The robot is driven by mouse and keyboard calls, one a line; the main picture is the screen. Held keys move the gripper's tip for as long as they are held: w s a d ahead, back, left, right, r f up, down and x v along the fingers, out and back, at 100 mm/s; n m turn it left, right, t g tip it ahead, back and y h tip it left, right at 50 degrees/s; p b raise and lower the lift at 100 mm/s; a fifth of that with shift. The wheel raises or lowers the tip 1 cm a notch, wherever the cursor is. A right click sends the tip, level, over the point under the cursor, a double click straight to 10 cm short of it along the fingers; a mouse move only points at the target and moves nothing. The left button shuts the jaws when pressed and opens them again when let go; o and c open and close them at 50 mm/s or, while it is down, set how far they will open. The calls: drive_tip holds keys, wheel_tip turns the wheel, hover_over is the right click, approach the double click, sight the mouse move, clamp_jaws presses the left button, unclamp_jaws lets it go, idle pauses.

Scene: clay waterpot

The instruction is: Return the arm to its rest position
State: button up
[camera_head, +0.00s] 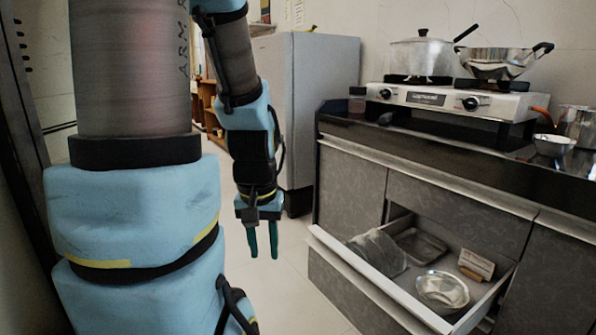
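My gripper (263,240) hangs at the end of my arm, left of the open drawer, with its two green fingers pointing down. The fingers are a little apart, with nothing seen between them. It is clear of the drawer and the cabinet, above the pale floor. My large blue and grey arm links fill the left side of the head view.
An open drawer (370,283) juts out of the dark cabinet, holding a metal bowl (442,290), a tray (418,245) and a cloth-like grey item (377,252). A stove (455,100) with a pot (421,58) and a pan (495,63) stands on the counter. A grey fridge (318,105) stands behind.

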wheel_tip(320, 180, up, 27)
drive_tip(key=p, duration=2.5)
drive_tip(key=shift+f, duration=0.15)
